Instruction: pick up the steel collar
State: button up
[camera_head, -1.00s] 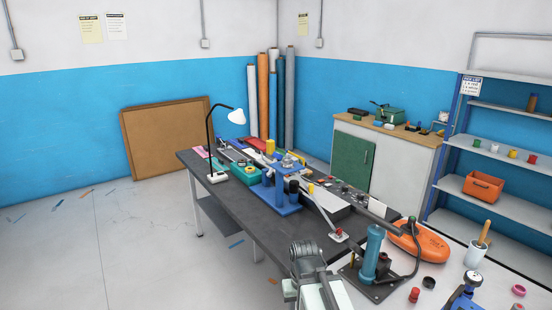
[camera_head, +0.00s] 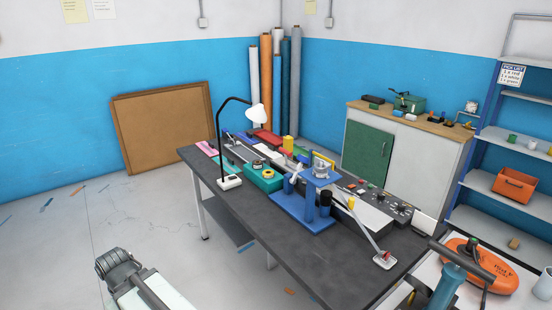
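I cannot make out the steel collar for certain. A small silvery round piece (camera_head: 320,170) sits on top of a blue stand (camera_head: 303,215) on the dark workbench (camera_head: 275,240); it is too small to tell whether it is the collar. A part of my arm (camera_head: 122,272), dark grey and ribbed with a pale body, shows at the lower left, in front of the bench and apart from it. No gripper fingers show.
A desk lamp (camera_head: 229,183) stands on the bench's left side, near a teal box (camera_head: 265,181). An orange inflated piece (camera_head: 497,277) lies at the right beside a teal pump (camera_head: 446,288). A shelf rack (camera_head: 530,185) stands at the far right. The floor left of the bench is largely clear.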

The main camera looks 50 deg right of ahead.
aim_at(319, 170)
jog(key=i, duration=1.4)
jog(key=z, duration=0.55)
jog(key=k, duration=0.9)
jog(key=z, duration=0.15)
jog(key=i, duration=0.95)
jog(key=u, duration=0.05)
